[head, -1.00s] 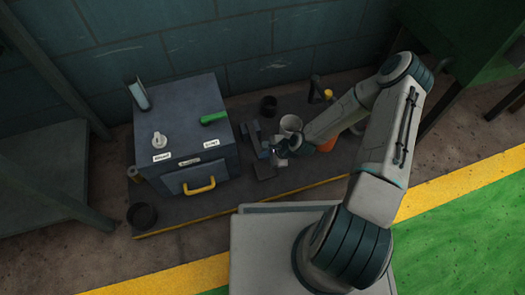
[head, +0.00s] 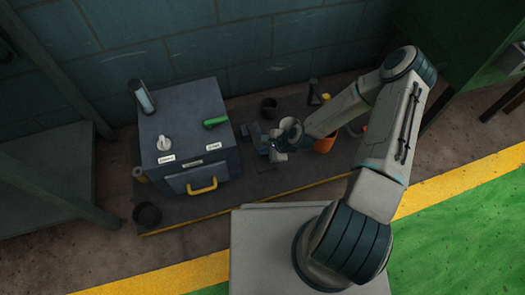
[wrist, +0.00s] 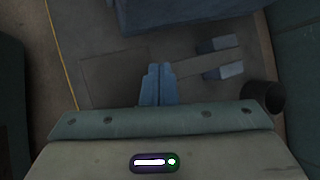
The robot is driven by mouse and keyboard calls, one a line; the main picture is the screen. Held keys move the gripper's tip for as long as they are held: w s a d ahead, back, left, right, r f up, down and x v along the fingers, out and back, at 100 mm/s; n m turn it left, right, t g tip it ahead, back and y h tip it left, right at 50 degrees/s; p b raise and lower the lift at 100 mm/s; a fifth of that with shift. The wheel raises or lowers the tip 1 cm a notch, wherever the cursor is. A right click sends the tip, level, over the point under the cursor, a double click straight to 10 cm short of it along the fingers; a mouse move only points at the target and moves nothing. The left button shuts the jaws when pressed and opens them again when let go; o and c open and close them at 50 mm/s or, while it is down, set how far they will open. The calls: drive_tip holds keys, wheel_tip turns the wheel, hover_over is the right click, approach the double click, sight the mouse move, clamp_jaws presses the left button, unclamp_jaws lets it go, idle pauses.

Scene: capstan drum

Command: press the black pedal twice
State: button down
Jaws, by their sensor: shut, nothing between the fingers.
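The black pedal (wrist: 112,80) is a dark flat plate in the wrist view, left of my fingertips, with a bar running right between two blue-grey blocks. In the head view the pedal (head: 266,166) is small and partly hidden by my gripper. My gripper (head: 275,148) is low over the pedal assembly, right of the grey box. In the wrist view its two fingers (wrist: 158,72) are together and empty, with the tips over the pedal's right end, where the bar begins. I cannot tell whether they touch it.
The grey box (head: 190,125) with a yellow handle, a white knob and a green lever stands left of the pedal. A black pot (head: 147,215) sits front left.

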sight(265, 160)
drive_tip(key=shift+w+r, duration=0.25)
drive_tip(key=shift+r, duration=0.15)
drive_tip(key=shift+w+f, duration=0.15)
drive_tip(key=shift+w+f, duration=0.1)
drive_tip(key=shift+f, duration=0.05)
idle(0.4)
drive_tip(key=shift+s+d+f+b, duration=0.1)
drive_tip(key=shift+s+f+b, duration=0.15)
drive_tip(key=shift+f+b, duration=0.55)
drive_tip(key=shift+s+f+b, duration=0.2)
drive_tip(key=shift+f+b, duration=0.25)
drive_tip(key=shift+f, duration=0.65)
idle(1.4)
drive_tip(key=shift+s+f+b, duration=0.25)
drive_tip(key=shift+f+b, duration=0.05)
drive_tip(key=shift+f, duration=0.2)
drive_tip(key=shift+s+f+b, duration=0.2)
drive_tip(key=shift+f+b, duration=0.1)
drive_tip(key=shift+f, duration=0.2)
idle(1.1)
drive_tip(key=shift+w+r+p, duration=0.25)
drive_tip(key=shift+r+p, duration=1)
drive_tip(key=shift+r, duration=0.25)
drive_tip(key=shift+w+r+p, duration=0.2)
drive_tip(key=shift+r+p, duration=1)
drive_tip(key=shift+r, duration=0.3)
drive_tip(key=shift+w+r, duration=0.2)
